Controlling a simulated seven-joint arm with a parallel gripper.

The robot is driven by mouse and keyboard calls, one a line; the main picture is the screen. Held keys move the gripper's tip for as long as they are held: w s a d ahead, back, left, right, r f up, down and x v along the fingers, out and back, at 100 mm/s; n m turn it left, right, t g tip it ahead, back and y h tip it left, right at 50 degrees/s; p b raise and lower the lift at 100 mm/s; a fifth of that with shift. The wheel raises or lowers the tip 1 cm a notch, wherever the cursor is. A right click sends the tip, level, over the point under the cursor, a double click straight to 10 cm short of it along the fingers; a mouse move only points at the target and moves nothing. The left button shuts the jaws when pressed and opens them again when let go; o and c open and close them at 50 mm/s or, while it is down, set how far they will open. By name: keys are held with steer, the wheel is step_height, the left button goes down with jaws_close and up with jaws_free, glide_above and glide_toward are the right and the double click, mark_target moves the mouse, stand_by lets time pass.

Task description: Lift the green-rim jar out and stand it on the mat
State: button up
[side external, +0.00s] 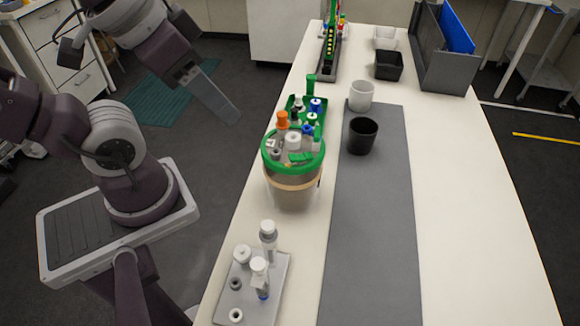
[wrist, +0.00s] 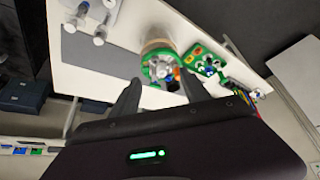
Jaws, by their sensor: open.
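The green-rim jar (side external: 292,180) stands upright on the white bench, left of the long grey mat (side external: 372,230). It has a tan band around its body, and its green lid carries several ports and caps, one orange. In the wrist view the jar (wrist: 157,47) shows beyond my fingers, roughly between them in the picture. My gripper (side external: 232,112) is open and empty, in the air left of the bench edge and apart from the jar. In the wrist view my gripper (wrist: 161,92) shows two spread dark fingers. The jar's underside is hidden.
A black cup (side external: 362,136) and a white cup (side external: 361,95) stand at the mat's far end. A green rack (side external: 296,102) is close behind the jar. A grey rack (side external: 252,290) with vials stands in front. The near and middle mat is clear.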

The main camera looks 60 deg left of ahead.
steer(key=shift+c, duration=0.4)
steer(key=c, duration=0.3)
steer(key=shift+c, duration=0.2)
steer(key=m+g, duration=0.5)
steer(key=m, duration=2)
glide_toward(294, 168)
steer(key=w+a, duration=0.2)
steer(key=a, duration=0.1)
steer(key=w+a, duration=0.1)
steer(key=a, duration=0.1)
steer(key=shift+w+a+r, duration=0.15)
steer(key=shift+a+r, duration=0.1)
steer(key=shift+r, duration=0.15)
steer(key=shift+w+f+m+g, duration=0.15)
steer(key=shift+f+m+g, duration=0.15)
steer(key=shift+m, duration=0.3)
step_height(294, 168, down, 7)
steer(key=shift+d, duration=0.25)
